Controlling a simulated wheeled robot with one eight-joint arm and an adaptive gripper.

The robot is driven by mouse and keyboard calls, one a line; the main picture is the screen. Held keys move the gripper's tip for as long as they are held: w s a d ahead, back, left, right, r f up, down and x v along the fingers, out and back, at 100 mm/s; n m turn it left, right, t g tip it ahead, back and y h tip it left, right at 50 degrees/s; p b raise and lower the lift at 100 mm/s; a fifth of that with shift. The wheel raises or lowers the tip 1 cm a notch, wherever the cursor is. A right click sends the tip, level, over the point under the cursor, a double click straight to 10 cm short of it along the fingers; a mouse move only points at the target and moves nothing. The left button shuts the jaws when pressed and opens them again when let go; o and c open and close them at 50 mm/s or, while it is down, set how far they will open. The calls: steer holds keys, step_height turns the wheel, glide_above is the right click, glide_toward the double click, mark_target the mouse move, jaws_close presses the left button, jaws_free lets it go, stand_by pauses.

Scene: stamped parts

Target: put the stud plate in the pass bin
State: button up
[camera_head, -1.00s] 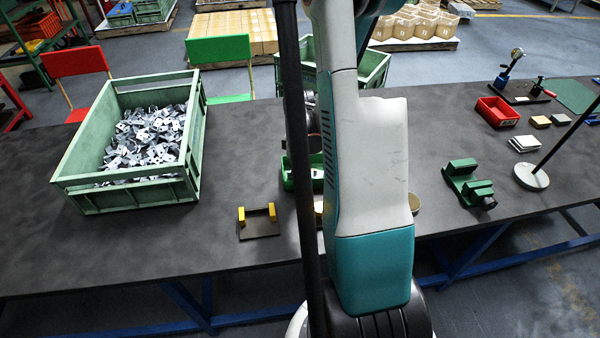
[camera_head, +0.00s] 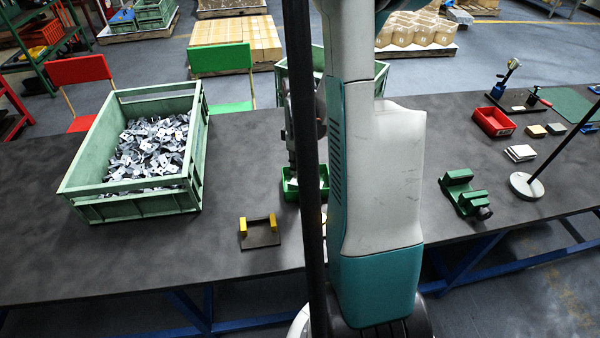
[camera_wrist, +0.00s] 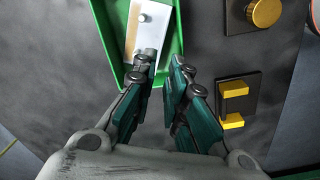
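A green bin (camera_wrist: 173,45) fills the top middle of the wrist view, and part of it shows behind my arm in the head view (camera_head: 290,188). A pale metal plate (camera_wrist: 152,28) with a small round stud or hole lies in it, over or beside a tan strip (camera_wrist: 132,25). I take it to be the stud plate. My gripper (camera_wrist: 163,66) is at the near end of the bin. Its dark green fingers stand apart with nothing seen gripped between them. The left fingertip overlaps the plate's near end in the picture; whether they touch I cannot tell.
A fixture with yellow posts (camera_head: 260,232) stands left of my arm. A large green crate (camera_head: 78,207) of stamped parts is at left. A red bin (camera_head: 494,122), a green vise-like block (camera_head: 463,193) and a round-based stand (camera_head: 527,186) are at right.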

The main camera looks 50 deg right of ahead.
step_height(320, 180, up, 4)
steer(key=shift+r+p, duration=0.15)
steer(key=shift+p, duration=0.35)
steer(key=shift+a, duration=0.1)
